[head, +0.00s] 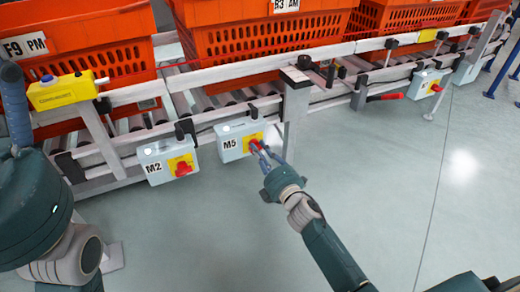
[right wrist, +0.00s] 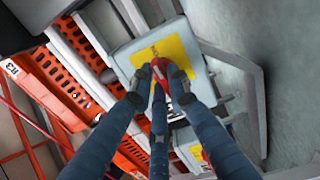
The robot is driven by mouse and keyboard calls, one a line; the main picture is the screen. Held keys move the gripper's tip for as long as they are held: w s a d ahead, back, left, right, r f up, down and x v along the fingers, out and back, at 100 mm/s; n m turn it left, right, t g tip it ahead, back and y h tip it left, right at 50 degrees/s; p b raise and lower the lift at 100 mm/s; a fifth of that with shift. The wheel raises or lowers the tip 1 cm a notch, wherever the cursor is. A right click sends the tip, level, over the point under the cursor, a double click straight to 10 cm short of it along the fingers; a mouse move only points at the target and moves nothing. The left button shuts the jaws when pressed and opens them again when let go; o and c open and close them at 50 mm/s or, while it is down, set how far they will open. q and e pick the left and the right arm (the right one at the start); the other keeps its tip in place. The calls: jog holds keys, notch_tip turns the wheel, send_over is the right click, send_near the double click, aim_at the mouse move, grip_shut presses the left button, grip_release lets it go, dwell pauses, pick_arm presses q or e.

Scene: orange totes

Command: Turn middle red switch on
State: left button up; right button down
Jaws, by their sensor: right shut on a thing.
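The middle red switch (head: 254,145) sits on a yellow plate on the front of the pale box marked M5 (head: 231,140). My right gripper (head: 263,151) reaches up to it from the lower right, its fingers shut around the switch. In the right wrist view the red switch (right wrist: 160,72) shows between the fingertips, against the yellow plate (right wrist: 172,48). The fingers hide part of the switch, and I cannot tell its on or off setting. My left arm shows at the left edge of the head view, but its gripper is out of sight.
A box marked M2 (head: 166,160) with its own red switch (head: 182,168) hangs to the left. Another switch box (head: 426,83) hangs at the far right. Orange totes (head: 262,40) stand on the roller conveyor above. The floor (head: 385,170) in front is clear.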

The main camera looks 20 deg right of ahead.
jog(key=shift+d+m, duration=0.15)
jog(key=shift+m, duration=0.15)
jog(key=c, duration=1.7)
grip_release()
jog(key=shift+o, duration=0.2)
jog(key=s+d, duration=0.1)
jog(key=s, duration=1.1)
jog(key=shift+d, duration=0.3)
